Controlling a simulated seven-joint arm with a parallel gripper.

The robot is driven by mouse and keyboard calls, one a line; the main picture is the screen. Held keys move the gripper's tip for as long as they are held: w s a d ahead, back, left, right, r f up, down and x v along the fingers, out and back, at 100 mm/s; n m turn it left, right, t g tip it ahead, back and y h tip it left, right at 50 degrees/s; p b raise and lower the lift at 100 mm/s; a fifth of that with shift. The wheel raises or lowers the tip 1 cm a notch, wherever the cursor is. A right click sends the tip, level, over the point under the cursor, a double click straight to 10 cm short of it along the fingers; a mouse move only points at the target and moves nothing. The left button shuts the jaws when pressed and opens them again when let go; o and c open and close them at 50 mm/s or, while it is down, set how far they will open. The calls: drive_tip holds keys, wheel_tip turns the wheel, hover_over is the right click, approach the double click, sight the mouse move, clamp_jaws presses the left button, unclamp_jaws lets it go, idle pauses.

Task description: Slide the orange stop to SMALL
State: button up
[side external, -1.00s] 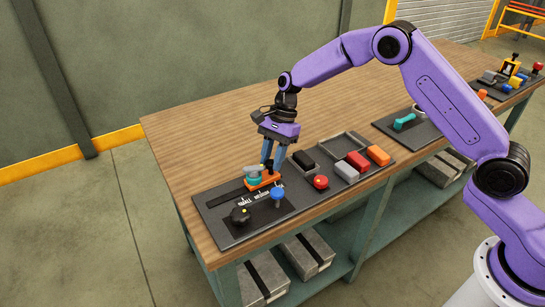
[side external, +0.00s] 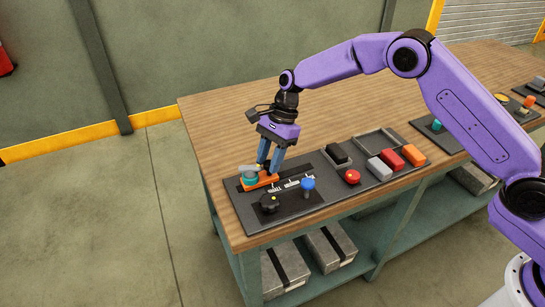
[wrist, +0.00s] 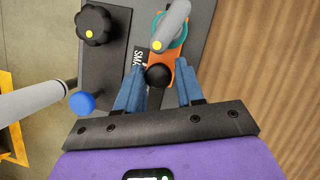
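The orange stop (side external: 262,182) is at the left end of its dark slot in the side view, beside the left end of the white label strip (side external: 292,185). In the wrist view, the orange stop (wrist: 162,60) lies beside the partly visible SMALL label (wrist: 138,60). It carries a teal knob with a grey lever (wrist: 172,25) and a black ball knob (wrist: 158,76). My gripper (side external: 269,167) is low over the stop.
A black star knob (side external: 270,202) and a blue knob (side external: 308,184) stand in front of the slot. A red button (side external: 352,176) and grey, red and orange blocks (side external: 390,158) sit to the right. The wooden bench behind is clear.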

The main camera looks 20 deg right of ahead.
drive_tip(key=shift+o, duration=1.1)
drive_tip(key=shift+s+a, duration=0.1)
drive_tip(key=shift+a, duration=0.15)
drive_tip(key=shift+d, duration=0.15)
drive_tip(key=shift+d+r, duration=0.1)
drive_tip(key=shift+r, duration=0.05)
drive_tip(key=v, duration=1.7)
drive_tip(key=shift+r, duration=0.1)
